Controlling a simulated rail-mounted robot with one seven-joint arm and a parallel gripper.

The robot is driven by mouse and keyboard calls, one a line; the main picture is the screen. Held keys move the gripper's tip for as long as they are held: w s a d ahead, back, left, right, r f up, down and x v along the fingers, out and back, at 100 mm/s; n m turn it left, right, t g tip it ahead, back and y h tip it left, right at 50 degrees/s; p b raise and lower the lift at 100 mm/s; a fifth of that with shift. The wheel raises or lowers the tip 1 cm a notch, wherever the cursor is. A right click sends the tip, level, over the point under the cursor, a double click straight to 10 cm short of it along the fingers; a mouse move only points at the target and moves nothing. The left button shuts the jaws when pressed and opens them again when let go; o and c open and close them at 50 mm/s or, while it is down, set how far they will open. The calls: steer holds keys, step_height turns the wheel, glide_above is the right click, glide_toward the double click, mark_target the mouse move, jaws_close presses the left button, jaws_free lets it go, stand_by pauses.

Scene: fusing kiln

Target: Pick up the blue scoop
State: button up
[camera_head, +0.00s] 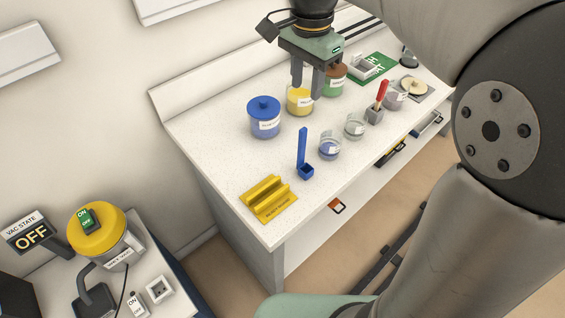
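The blue scoop (303,152) stands on the white bench with its handle upright and its square cup at the bottom. It is left of a small clear cup with blue contents (330,148). My gripper (308,92) is above the bench, pointing down, near the yellow jar (300,100) and behind the scoop in this view. Its two fingers are apart, and I see nothing held between them. The fingers partly cover the yellow jar. The scoop is fully in view and apart from my gripper.
A blue lidded jar (264,118) stands behind the scoop and a yellow holder (268,199) in front. A red-handled scoop (377,103), a clear cup (355,127) and a green-labelled jar (335,79) are to the right.

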mark_target(302, 140)
steer(key=f+p, duration=0.2)
steer(key=f, duration=1.5)
steer(key=shift+w+f+p, duration=0.1)
steer(key=shift+w+p, duration=0.1)
steer(key=shift+p, duration=0.1)
steer(key=shift+c, duration=0.3)
jaws_close()
